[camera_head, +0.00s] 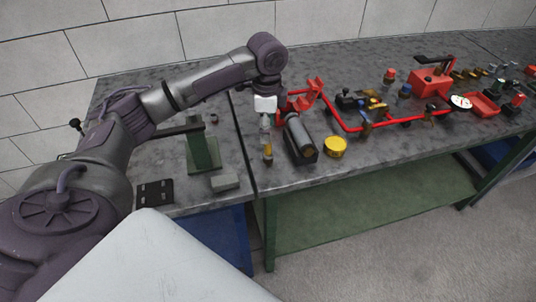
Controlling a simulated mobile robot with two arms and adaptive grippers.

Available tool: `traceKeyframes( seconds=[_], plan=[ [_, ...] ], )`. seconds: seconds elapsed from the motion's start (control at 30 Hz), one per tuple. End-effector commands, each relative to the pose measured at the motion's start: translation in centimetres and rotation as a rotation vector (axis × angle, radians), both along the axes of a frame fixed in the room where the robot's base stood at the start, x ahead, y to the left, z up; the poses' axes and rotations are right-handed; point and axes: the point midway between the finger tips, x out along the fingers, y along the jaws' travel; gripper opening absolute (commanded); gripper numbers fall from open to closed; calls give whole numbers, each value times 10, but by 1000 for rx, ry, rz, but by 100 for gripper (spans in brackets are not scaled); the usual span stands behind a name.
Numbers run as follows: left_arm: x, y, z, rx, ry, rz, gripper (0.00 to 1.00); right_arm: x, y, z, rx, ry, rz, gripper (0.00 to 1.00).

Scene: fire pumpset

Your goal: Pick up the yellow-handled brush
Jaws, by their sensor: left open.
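A narrow yellow-brown piece, which looks like the handle of the yellow-handled brush (268,152), shows on the bench just left of a dark grey cylinder. It is small, and its bristles cannot be made out. My left gripper (267,136) points straight down right above it, with its fingers at the upper end of the yellow piece. The gripper is open. Whether the fingers touch the brush cannot be told at this size. My right gripper is not in view.
The dark cylinder (299,139) and a round yellow tin (335,148) stand close on the right. A red pipe frame (345,127) with valves lies behind. A green stand (203,152) and a grey block (224,182) are on the left. The bench's front edge is near.

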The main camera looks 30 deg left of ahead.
Motion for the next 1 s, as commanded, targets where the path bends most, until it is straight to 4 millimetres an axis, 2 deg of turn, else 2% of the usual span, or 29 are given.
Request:
traceKeyframes(
  seconds=[0.1, 0.2, 0.47, 0.7, 0.83, 1.0],
  plan=[
    [-1, 0, -25, 1, 4, 1, 60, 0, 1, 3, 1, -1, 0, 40],
    [0, 0, -40, 0, 0, 1, 60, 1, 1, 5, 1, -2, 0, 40],
    [0, -2, -59, 0, 0, 0, 60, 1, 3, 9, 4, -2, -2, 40],
    [0, -6, -95, 0, 0, 1, 60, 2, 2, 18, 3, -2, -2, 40],
    [0, -6, -104, 1, -2, 0, 60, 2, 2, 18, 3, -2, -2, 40],
    [0, -6, -105, 0, -3, 0, 60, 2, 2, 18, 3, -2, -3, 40]
  ],
)
